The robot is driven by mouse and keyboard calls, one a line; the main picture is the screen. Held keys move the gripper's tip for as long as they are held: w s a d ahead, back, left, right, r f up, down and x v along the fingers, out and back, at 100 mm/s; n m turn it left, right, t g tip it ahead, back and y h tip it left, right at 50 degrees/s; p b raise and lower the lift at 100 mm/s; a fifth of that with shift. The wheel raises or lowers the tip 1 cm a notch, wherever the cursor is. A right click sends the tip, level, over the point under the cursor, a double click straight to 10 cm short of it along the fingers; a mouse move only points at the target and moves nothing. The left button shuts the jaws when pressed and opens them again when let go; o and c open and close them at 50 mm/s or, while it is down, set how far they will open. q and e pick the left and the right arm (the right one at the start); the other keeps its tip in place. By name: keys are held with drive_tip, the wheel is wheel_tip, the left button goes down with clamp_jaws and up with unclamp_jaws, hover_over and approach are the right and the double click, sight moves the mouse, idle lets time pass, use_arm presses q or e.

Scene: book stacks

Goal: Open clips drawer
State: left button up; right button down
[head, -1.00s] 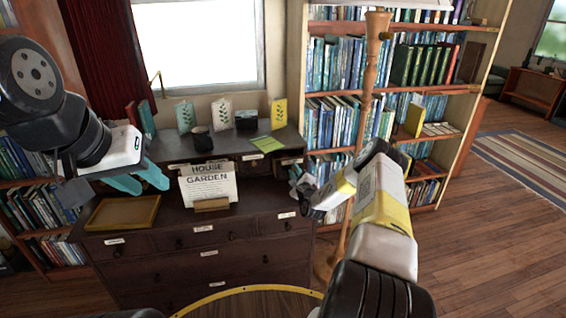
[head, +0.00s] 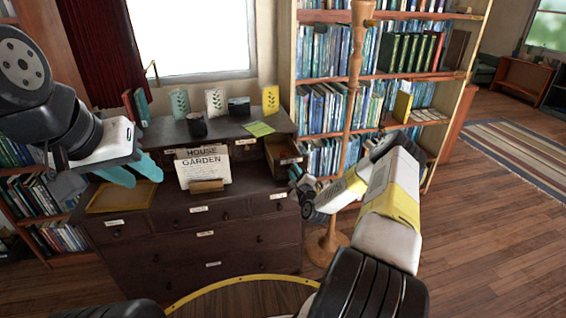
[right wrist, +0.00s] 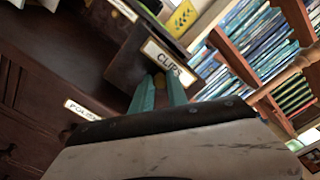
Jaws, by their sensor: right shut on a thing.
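The clips drawer (head: 288,155) is the small drawer at the right end of the upper row on the dark cabinet (head: 150,262). It stands partly pulled out, and its open inside shows. In the right wrist view its front carries a "CLIPS" label (right wrist: 168,58). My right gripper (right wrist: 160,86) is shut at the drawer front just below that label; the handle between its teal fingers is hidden. In the head view the right fingers are mostly hidden by the wrist. My left gripper (head: 132,172) is open and empty, its teal fingers apart above the cabinet's left side.
A "House Garden" sign (head: 204,168) stands on the cabinet beside an empty wooden tray (head: 122,196). Cards, a dark cup (head: 197,125) and a green paper (head: 259,129) are on the upper shelf. A wooden pole (head: 352,90) and bookcase (head: 385,75) stand close on the right.

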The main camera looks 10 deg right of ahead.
drive_tip(key=c, duration=1.3)
unclamp_jaws()
drive_tip(key=s, duration=0.7)
drive_tip(key=shift+s+d, duration=0.15)
drive_tip(key=shift+s, duration=0.25)
